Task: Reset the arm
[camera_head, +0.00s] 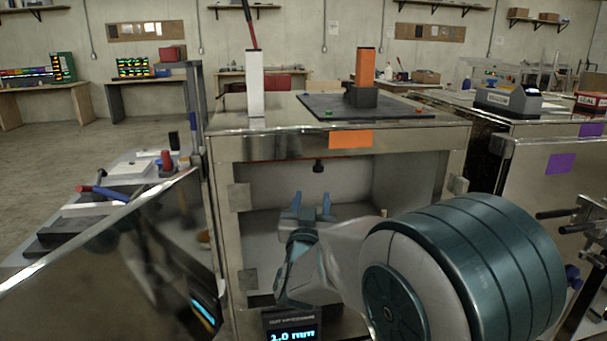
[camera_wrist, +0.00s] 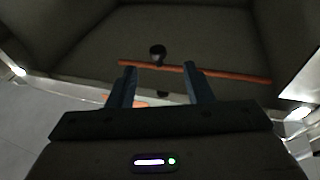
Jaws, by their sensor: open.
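My gripper (camera_head: 312,204) is at the open front of a metal trailer cabinet (camera_head: 228,168), with its two fingers pointing up and apart. In the wrist view, my gripper (camera_wrist: 160,76) shows two separate fingers with nothing between them. Beyond the fingers is a dark interior with a small dark knob (camera_wrist: 157,50) and an orange strip (camera_wrist: 220,75). The knob also shows in the head view (camera_head: 318,166), hanging under the cabinet's top, above my fingers. My arm reaches in from the right and hides part of the cabinet's lower right side.
An open metal door (camera_head: 110,250) stands at the left of the cabinet. On top are a dark mat (camera_head: 330,108), an orange block (camera_head: 365,68) and a white post (camera_head: 256,85). A second cabinet (camera_head: 552,175) stands at the right. A display box (camera_head: 292,325) is below my gripper.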

